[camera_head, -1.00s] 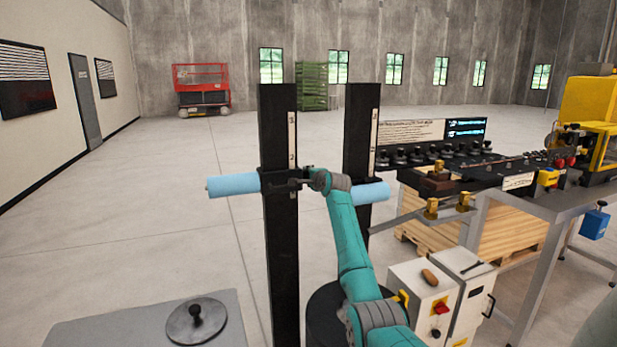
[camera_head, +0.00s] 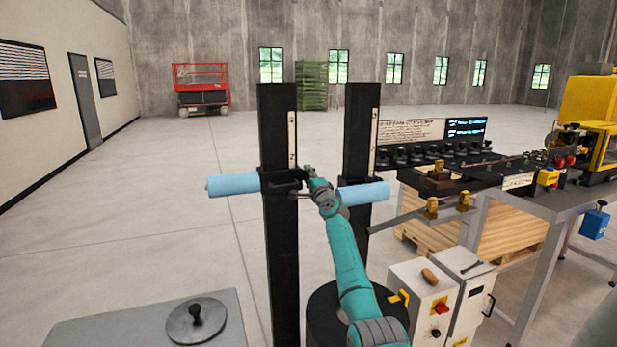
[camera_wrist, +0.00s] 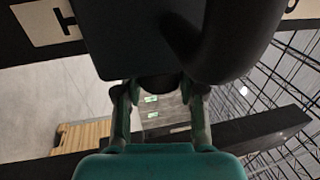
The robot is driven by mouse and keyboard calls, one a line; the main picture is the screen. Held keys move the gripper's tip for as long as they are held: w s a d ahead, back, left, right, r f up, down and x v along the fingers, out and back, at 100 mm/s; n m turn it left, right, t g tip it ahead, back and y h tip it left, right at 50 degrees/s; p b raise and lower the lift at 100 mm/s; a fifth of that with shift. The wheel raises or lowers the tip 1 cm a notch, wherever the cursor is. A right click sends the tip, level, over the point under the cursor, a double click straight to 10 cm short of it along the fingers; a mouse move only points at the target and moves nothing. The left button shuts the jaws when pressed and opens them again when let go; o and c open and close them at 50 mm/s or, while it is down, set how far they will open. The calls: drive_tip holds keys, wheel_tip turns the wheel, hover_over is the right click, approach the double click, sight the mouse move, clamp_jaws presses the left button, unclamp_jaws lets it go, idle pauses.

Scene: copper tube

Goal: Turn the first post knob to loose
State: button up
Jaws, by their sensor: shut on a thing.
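Two black upright posts stand in the head view, the nearer left post (camera_head: 281,240) and the right post (camera_head: 359,150). A dark collar sits on the left post, with a blue tube (camera_head: 232,185) across the posts at that height. My gripper (camera_head: 303,181) is at this collar, on its right side. In the wrist view my gripper (camera_wrist: 160,92) has both fingers around a dark rounded knob (camera_wrist: 158,83), shut on it. Much of the knob is hidden by the dark parts in front. The knob's loose or tight state cannot be read.
A workbench (camera_head: 545,202) with a black row of knobs and yellow machines stands right. A white control box (camera_head: 422,300) is close to my arm. A grey plate (camera_head: 90,325) with a round disc (camera_head: 197,321) lies front left. The floor at left is clear.

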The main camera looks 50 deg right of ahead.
drive_tip(key=shift+w+a, duration=0.1)
drive_tip(key=o, duration=1.1)
drive_tip(key=shift+o, duration=0.2)
drive_tip(key=v, duration=1.2)
